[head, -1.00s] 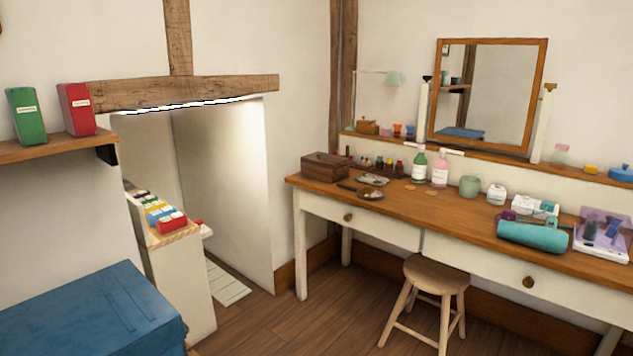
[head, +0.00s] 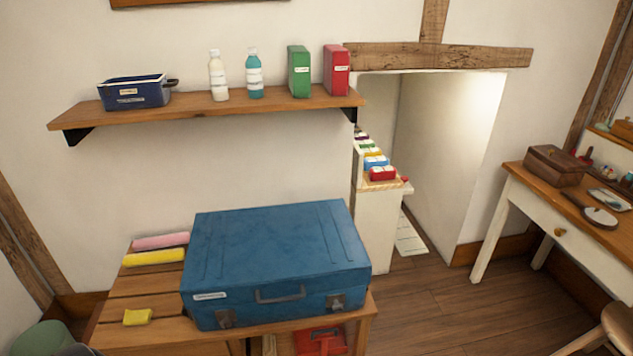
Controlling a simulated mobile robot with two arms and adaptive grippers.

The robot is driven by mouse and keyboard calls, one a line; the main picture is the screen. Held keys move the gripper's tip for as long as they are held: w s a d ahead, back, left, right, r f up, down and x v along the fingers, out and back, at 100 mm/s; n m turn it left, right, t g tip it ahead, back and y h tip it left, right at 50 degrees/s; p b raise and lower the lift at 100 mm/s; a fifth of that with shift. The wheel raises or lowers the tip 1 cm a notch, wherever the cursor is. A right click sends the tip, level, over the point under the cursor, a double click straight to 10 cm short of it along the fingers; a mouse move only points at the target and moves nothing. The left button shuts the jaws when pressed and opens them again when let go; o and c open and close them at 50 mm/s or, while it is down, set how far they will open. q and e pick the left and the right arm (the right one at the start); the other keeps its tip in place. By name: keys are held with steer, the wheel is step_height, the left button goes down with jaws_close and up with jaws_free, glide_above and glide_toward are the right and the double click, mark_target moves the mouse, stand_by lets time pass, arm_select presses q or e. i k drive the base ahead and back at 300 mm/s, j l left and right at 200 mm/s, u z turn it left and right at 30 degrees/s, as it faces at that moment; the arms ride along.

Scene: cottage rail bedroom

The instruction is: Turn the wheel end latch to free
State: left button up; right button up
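A blue suitcase (head: 275,250) lies flat and closed on a slatted wooden bench (head: 150,290). Its front face has a handle (head: 280,294) in the middle. One metal latch (head: 225,318) is near the left front corner and another latch (head: 337,302) is near the right. A small white label (head: 210,296) is at the left end. No wheels show, so I cannot tell which latch is at the wheel end. The latches are too small to read their setting. Neither of my grippers is in view.
Pink (head: 160,241) and yellow (head: 153,257) rolls and a yellow block (head: 137,317) lie left of the suitcase. A wall shelf (head: 200,105) holds bottles and boxes above. A red object (head: 320,341) sits under the bench. Floor (head: 430,300) to the right is clear.

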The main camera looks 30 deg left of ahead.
mark_target(226, 323)
steer(key=u, duration=1.35)
